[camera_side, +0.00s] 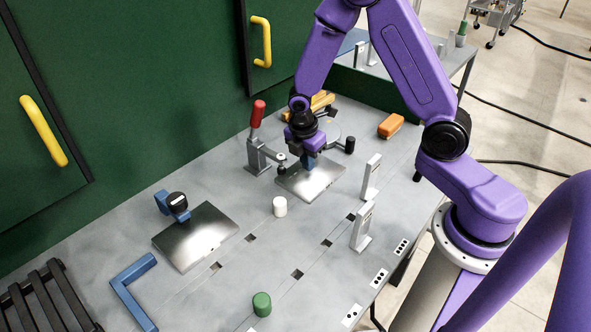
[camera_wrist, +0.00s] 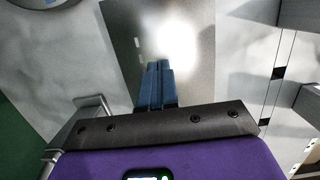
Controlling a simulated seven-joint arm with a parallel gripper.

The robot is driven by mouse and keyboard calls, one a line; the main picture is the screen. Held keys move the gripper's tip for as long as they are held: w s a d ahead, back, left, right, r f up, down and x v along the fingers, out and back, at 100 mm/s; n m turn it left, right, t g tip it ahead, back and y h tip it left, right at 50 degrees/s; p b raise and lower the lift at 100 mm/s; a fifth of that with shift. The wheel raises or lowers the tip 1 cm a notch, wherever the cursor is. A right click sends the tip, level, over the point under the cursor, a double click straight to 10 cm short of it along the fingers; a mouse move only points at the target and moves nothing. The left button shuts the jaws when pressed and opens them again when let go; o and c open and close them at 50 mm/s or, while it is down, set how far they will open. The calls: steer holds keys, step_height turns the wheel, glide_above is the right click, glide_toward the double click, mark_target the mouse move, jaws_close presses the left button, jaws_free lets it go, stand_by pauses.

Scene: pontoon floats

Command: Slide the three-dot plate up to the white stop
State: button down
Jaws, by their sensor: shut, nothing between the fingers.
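A shiny metal plate (camera_side: 322,184) lies on the grey table under my gripper (camera_side: 309,164). It also shows in the wrist view (camera_wrist: 196,88), with a strong glare and small pale marks. My gripper's blue fingers (camera_wrist: 159,68) are shut and empty, with their tips over this plate; whether they touch it is unclear. A second metal plate (camera_side: 205,238) lies to the lower left, with a blue, black-topped fitting (camera_side: 176,204) at its far edge. I cannot read dots on either plate. A short white cylinder (camera_side: 279,207), likely the white stop, stands between the two plates.
A red-handled clamp (camera_side: 257,142) stands left of the gripper. Grey uprights (camera_side: 371,178) (camera_side: 361,228) stand to the right. A green cylinder (camera_side: 262,304) and a blue angle bracket (camera_side: 131,288) are near the front. An orange block (camera_side: 391,126) lies at the back right. Green cabinets (camera_side: 130,90) border the table.

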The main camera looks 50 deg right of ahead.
mark_target(315, 168)
steer(key=d, duration=0.2)
steer(key=shift+d+f, duration=0.3)
steer(key=shift+f, duration=0.1)
steer(key=shift+s+f, duration=0.1)
steer(key=shift+f, duration=0.35)
